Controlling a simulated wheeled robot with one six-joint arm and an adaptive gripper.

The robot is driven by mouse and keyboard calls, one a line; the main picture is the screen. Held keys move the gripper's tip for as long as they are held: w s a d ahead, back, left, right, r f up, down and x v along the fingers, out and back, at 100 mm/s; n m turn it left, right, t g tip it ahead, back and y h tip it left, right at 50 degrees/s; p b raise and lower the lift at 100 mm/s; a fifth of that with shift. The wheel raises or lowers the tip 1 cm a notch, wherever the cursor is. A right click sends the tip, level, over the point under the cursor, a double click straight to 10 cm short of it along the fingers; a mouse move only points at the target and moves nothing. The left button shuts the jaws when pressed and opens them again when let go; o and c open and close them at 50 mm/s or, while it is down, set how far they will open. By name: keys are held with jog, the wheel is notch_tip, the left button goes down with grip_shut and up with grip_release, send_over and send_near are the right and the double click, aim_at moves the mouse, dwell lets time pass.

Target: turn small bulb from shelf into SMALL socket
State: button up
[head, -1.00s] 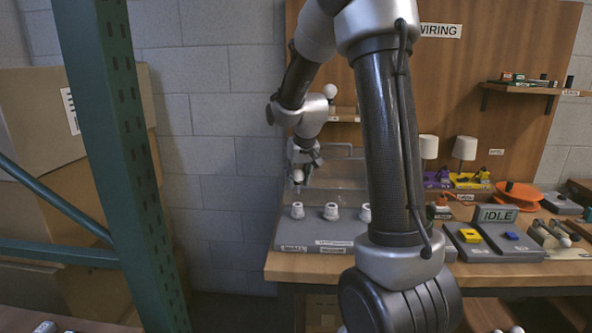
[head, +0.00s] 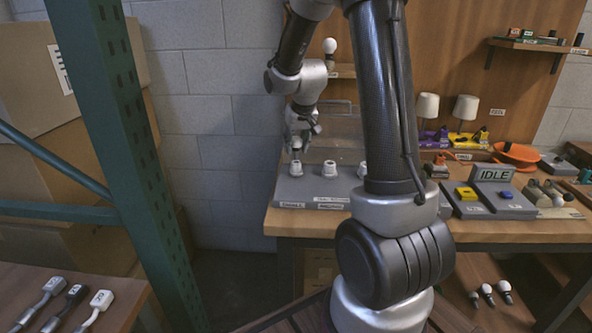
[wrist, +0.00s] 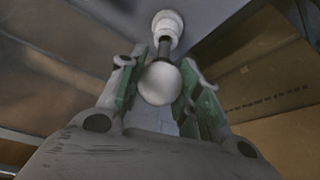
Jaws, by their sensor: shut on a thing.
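My gripper (head: 299,142) is pointed down over the grey socket block (head: 312,191), above its left socket (head: 296,169), whose front label seems to read SMALL. In the wrist view my gripper (wrist: 158,80) is shut on the small bulb (wrist: 160,86), a white globe with a dark neck. The neck points at the white socket (wrist: 167,27) and reaches its mouth or very near it; I cannot tell if it is inside. A middle socket (head: 329,169) and a right socket (head: 362,170) stand empty alongside.
A clear panel (head: 335,137) stands behind the block. A bulb (head: 330,46) sits on a small wall shelf (head: 342,71). My arm hides part of the bench. Lamps (head: 465,108) and an IDLE sign (head: 494,173) are to the right. A green post (head: 125,140) stands left.

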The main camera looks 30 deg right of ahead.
aim_at(296, 151)
jog(key=shift+f, duration=0.1)
jog(key=shift+f, duration=1.1)
jog(key=shift+f, duration=0.7)
dwell(2.6)
jog(key=shift+s, duration=0.1)
jog(key=m, duration=0.2)
jog(key=m+g+h, duration=0.1)
jog(key=m, duration=0.1)
jog(key=shift+f+m+h, duration=0.1)
jog(key=shift+m+h, duration=0.2)
jog(key=shift+m+g+h, duration=0.3)
jog(key=shift+m+h, duration=0.1)
jog(key=shift+m, duration=0.8)
